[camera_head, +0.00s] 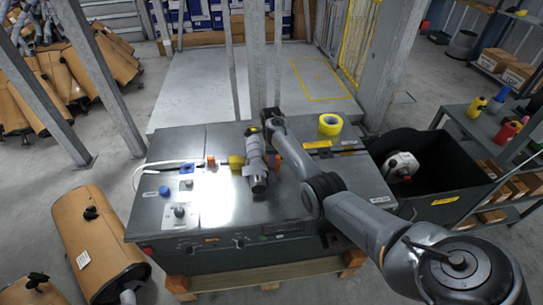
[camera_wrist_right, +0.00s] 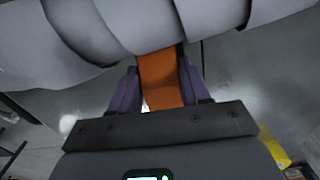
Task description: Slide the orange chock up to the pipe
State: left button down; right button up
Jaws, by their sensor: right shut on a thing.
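The grey pipe (camera_head: 254,155) lies on the bench top, and it spans the top of the right wrist view (camera_wrist_right: 150,30). The orange chock (camera_wrist_right: 161,78) is between the fingers of my right gripper (camera_wrist_right: 160,85), which is shut on it. The chock's far end meets the pipe's edge in the wrist view; I cannot tell whether they touch. My left gripper is not in view.
The bench top (camera_head: 225,215) has a blue piece (camera_head: 187,168), a small orange block (camera_head: 211,161) and a knob (camera_head: 180,211) on the left. A dark bin (camera_head: 440,150) stands right of the bench.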

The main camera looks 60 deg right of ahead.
jog(key=o, duration=1.2)
jog(key=shift+d, duration=0.1)
jog(key=shift+r, duration=0.1)
jog(key=shift+r, duration=0.3)
notch_tip(320, 180, up, 10)
jog(key=p, duration=0.4)
